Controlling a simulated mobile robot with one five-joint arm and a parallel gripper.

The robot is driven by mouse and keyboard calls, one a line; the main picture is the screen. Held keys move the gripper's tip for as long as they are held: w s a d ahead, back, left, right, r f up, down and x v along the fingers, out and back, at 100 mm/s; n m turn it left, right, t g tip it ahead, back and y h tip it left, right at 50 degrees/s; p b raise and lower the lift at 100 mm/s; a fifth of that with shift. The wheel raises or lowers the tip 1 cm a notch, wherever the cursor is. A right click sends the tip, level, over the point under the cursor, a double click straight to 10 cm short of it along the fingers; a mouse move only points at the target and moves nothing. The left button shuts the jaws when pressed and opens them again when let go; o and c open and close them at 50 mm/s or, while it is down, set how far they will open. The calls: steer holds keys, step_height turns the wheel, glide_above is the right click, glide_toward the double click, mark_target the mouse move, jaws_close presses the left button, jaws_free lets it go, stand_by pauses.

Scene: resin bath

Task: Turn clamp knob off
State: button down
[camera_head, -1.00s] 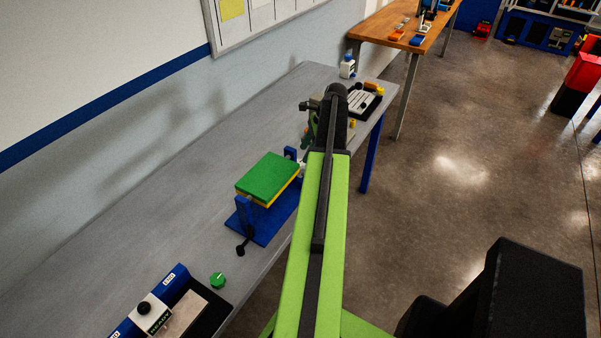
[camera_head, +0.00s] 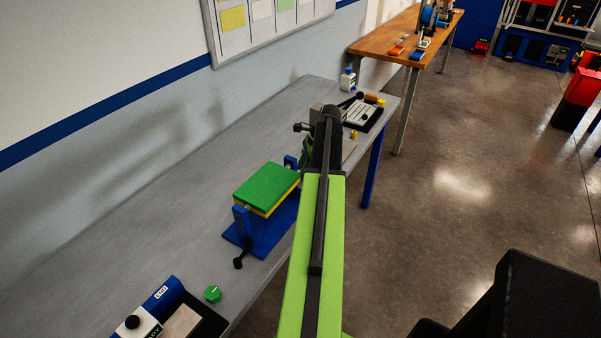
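A blue clamp fixture (camera_head: 272,236) stands on the grey bench, with a green-topped, yellow-edged block (camera_head: 266,187) held between its uprights. A small black knob (camera_head: 238,263) on a short rod sticks out at its near side. A separate green knob (camera_head: 212,293) with a white mark sits nearer me on the bench. I cannot tell which knob the task means. My green and black arm reaches forward, right of the fixture. My gripper cannot be made out beyond the arm's dark end, and nothing shows it touching either knob.
A blue and white device (camera_head: 152,310) is at the bench's near end. Farther along are a partly hidden machine, a dark tray (camera_head: 363,112) and a white bottle (camera_head: 347,79). A wooden table (camera_head: 405,40) stands beyond.

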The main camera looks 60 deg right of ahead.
steer(key=shift+n, duration=0.8)
steer(key=c, duration=0.9)
jaws_free()
steer(key=shift+y, duration=0.3)
steer(key=shift+c, duration=0.2)
steer(key=p+v, duration=1.6)
steer(key=v, duration=0.1)
steer(key=shift+r, duration=0.3)
